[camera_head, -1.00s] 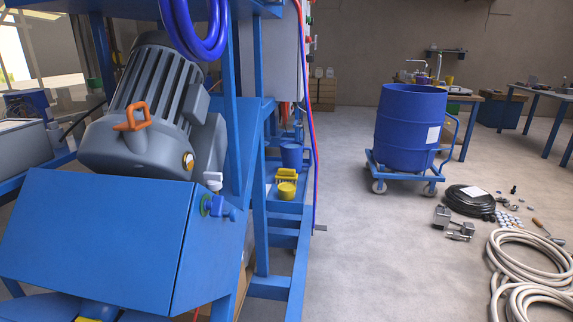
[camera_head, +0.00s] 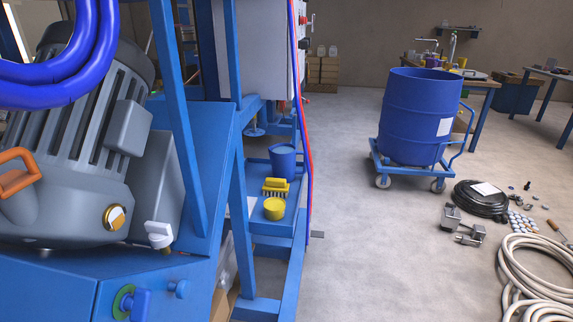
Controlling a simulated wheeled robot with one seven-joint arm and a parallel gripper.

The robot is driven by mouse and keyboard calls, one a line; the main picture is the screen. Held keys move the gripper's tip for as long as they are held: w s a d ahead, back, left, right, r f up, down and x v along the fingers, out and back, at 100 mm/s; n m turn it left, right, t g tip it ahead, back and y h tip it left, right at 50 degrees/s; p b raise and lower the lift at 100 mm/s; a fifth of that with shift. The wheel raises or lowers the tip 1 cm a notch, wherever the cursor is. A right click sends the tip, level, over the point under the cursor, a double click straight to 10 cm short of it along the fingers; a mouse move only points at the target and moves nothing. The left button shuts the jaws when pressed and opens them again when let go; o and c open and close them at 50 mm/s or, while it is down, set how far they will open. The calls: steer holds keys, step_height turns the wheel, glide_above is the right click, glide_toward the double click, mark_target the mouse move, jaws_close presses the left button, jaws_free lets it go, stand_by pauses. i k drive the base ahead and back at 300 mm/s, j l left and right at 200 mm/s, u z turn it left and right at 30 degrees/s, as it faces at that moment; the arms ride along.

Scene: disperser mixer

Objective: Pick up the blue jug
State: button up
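A small blue jug (camera_head: 284,163) stands upright on a low blue shelf (camera_head: 262,226) of the machine frame, left of the picture's middle. A yellow brush (camera_head: 275,187) with dark bristles and a yellow cup (camera_head: 274,208) stand in front of it on the same shelf. The jug's handle cannot be made out. My gripper is not in view, so I cannot see its state.
The grey motor (camera_head: 75,140) and blue frame fill the left side. A large blue drum (camera_head: 418,115) stands on a wheeled cart (camera_head: 388,171) at right. A black cable coil (camera_head: 481,199) and a pale hose (camera_head: 540,265) lie on the floor. Floor between frame and cart is clear.

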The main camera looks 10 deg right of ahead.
mark_target(282, 155)
steer(key=i+l, duration=0.65)
steer(key=i, duration=0.3)
steer(key=i+l, duration=0.35)
steer(key=i+l+u, duration=0.15)
steer(key=u, duration=0.25)
steer(key=i+l+u, duration=0.25)
steer(key=u, duration=0.15)
steer(key=i+l+u, duration=0.2)
steer(key=l+u, duration=0.2)
steer(key=j+u, duration=0.1)
steer(key=u, duration=0.25)
